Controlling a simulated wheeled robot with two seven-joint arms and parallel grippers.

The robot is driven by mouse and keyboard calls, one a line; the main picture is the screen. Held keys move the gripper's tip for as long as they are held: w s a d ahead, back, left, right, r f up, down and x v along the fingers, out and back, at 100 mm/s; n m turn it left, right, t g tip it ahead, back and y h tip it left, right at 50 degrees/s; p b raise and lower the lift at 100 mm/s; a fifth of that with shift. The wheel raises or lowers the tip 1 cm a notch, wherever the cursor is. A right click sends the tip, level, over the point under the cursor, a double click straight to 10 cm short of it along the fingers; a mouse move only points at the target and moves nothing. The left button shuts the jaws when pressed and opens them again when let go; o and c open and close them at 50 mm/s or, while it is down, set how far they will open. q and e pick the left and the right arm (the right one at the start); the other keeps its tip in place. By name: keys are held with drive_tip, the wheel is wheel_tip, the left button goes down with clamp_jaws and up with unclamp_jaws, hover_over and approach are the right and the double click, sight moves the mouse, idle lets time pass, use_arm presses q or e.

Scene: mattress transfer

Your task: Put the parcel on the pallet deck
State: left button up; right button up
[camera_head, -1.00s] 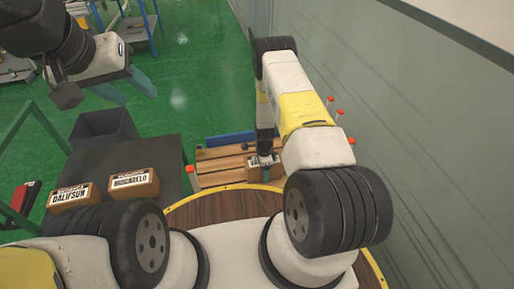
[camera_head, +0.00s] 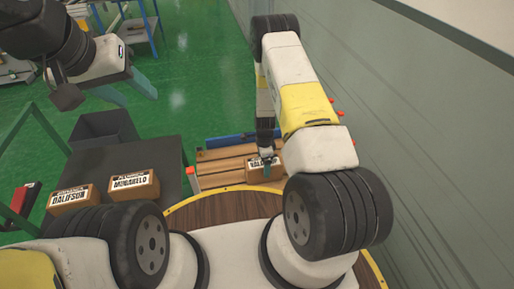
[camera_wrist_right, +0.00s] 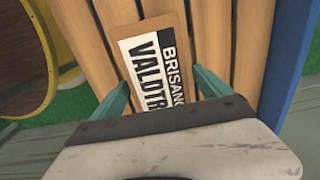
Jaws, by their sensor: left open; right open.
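The parcel (camera_head: 254,175) is a brown box with a black-and-white label. It lies on the slatted wooden pallet deck (camera_head: 213,180). In the right wrist view its label (camera_wrist_right: 153,70) reads "BRISAN..." and "VALDTR...", the rest hidden by my gripper body. My right gripper (camera_head: 264,157) is over the parcel, its teal fingers open on either side of the box; it also shows in the right wrist view (camera_wrist_right: 163,92). I cannot tell whether either finger touches the box. My left gripper (camera_head: 126,91) is open and empty, raised at the upper left.
Two labelled boxes, one reading "DALIFSUN" (camera_head: 73,198) and one beside it (camera_head: 134,185), stand on a dark table (camera_head: 160,157) left of the pallet. A grey bin (camera_head: 100,128) is behind. A grey wall (camera_head: 415,140) runs along the right. Green floor lies beyond.

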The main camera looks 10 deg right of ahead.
wheel_tip(320, 180, up, 6)
drive_tip(key=shift+f, duration=0.25)
wheel_tip(320, 180, up, 32)
drive_tip(key=s+a+n+t+y, duration=0.2)
drive_tip(key=n+t, duration=0.1)
drive_tip(key=n, duration=0.4)
drive_tip(key=s+r+n+t, duration=0.1)
drive_tip(key=s+r+n, duration=0.4)
drive_tip(key=s+r, duration=0.4)
drive_tip(key=s+r+n+t, duration=0.2)
drive_tip(key=s+r+n, duration=0.4)
drive_tip(key=s, duration=0.7)
wheel_tip(320, 180, up, 3)
drive_tip(key=shift+s+a+f, duration=0.1)
drive_tip(key=shift+s+a, duration=0.05)
drive_tip(key=shift+s, duration=0.1)
